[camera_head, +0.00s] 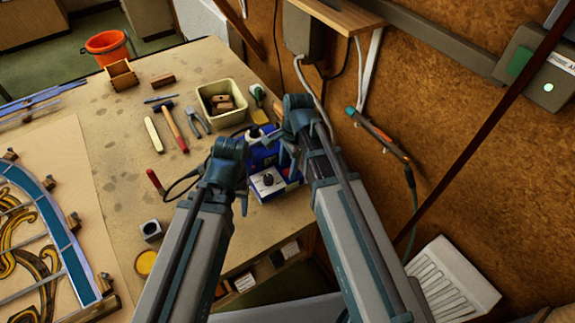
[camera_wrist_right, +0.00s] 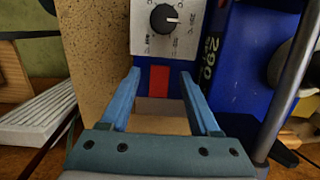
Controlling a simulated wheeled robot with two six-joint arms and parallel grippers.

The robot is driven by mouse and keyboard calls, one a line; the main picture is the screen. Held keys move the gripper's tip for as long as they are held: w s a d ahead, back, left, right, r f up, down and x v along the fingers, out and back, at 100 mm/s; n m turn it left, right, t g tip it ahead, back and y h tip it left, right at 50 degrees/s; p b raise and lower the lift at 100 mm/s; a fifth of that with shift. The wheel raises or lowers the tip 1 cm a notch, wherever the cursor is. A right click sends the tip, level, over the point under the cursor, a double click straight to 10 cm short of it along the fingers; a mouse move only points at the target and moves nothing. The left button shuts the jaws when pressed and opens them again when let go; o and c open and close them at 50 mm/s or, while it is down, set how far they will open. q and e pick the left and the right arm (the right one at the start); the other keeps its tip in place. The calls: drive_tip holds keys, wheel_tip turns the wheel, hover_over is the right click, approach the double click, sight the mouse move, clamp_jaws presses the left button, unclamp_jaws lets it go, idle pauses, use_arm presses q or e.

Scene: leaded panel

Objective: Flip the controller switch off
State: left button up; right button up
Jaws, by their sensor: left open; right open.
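The controller is a blue box with a pale dial panel (camera_head: 266,184) at the bench's right edge. In the right wrist view its panel (camera_wrist_right: 188,43) carries a black knob (camera_wrist_right: 164,18) and, below it, a red rectangular switch (camera_wrist_right: 159,79). I cannot tell which way the switch is set. My right gripper (camera_wrist_right: 161,82) is open, its two blue fingers on either side of the switch with nothing held. In the head view my right gripper (camera_head: 290,160) is above and beside the controller, partly hidden. My left gripper (camera_head: 243,198) is open and empty, just left of the controller.
A blue unit marked 290 (camera_wrist_right: 220,65) stands close beside the panel. A cream bin (camera_head: 222,90), hammer (camera_head: 172,128) and pliers (camera_head: 197,119) lie behind. The leaded panel (camera_head: 45,225) is far left. A cork wall (camera_head: 430,120) bounds the right.

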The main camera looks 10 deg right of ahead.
use_arm(q)
wheel_tip(320, 180, up, 13)
drive_tip(key=p, duration=1.3)
drive_tip(key=shift+r, duration=0.2)
use_arm(e)
wheel_tip(320, 180, up, 13)
drive_tip(key=d, duration=0.1)
drive_tip(key=shift+w+d+r, duration=0.2)
drive_tip(key=shift+w+d, duration=0.1)
drive_tip(key=shift+d, duration=0.05)
use_arm(q)
wheel_tip(320, 180, down, 12)
drive_tip(key=b, duration=1.1)
drive_tip(key=shift+r+b, duration=0.2)
drive_tip(key=shift+b, duration=0.1)
use_arm(e)
drive_tip(key=s+a+f+n+h, duration=0.1)
drive_tip(key=s+a+f+n, duration=0.1)
drive_tip(key=s+f+n, duration=0.2)
drive_tip(key=s+a+f+n+h, duration=0.1)
drive_tip(key=s+a+f+n, duration=0.1)
drive_tip(key=n, duration=0.6)
drive_tip(key=s+a+f+n, duration=0.2)
drive_tip(key=s+f+n, duration=0.3)
drive_tip(key=s+n, duration=0.1)
drive_tip(key=shift+s+a+f+h, duration=0.1)
drive_tip(key=shift+s+f+h, duration=0.1)
drive_tip(key=shift+f+h, duration=0.2)
drive_tip(key=shift+r, duration=0.1)
